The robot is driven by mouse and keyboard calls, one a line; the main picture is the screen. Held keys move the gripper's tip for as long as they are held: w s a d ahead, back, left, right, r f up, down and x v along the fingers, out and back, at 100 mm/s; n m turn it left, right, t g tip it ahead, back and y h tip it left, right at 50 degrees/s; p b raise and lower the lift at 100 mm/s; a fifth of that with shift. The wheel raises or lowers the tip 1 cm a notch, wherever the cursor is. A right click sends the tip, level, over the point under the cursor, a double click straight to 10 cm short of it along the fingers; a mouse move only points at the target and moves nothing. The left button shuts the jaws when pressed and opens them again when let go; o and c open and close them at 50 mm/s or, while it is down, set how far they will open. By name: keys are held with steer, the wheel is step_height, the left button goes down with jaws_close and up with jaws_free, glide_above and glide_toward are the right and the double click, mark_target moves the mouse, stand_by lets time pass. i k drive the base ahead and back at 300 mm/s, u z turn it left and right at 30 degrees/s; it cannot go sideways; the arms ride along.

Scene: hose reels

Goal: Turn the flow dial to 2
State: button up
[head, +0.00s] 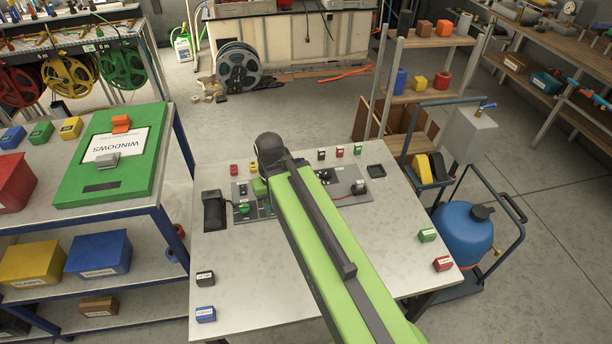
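A grey panel (352,199) lies on the metal worktable. It carries small fittings: a black knob (324,175) just right of my arm, a black-and-white fitting (359,187) at its right, and a small green part (243,208) at its left. I cannot tell which of these is the flow dial, and no dial numbers are readable. My green arm crosses over the middle of the panel and hides part of it. My gripper's fingers are hidden behind the arm, so I cannot see whether they touch anything.
Small labelled blocks stand around the worktable (260,290), including green (427,235), red (443,264) and blue (206,314) ones. A black box (214,210) is left of the panel. A left bench holds a green case (135,170). A blue tank (464,235) stands right.

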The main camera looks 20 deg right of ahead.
mark_target(326, 174)
steer(key=u, duration=0.2)
steer(key=k, duration=1.25)
steer(key=z, duration=0.55)
steer(key=i, duration=1.6)
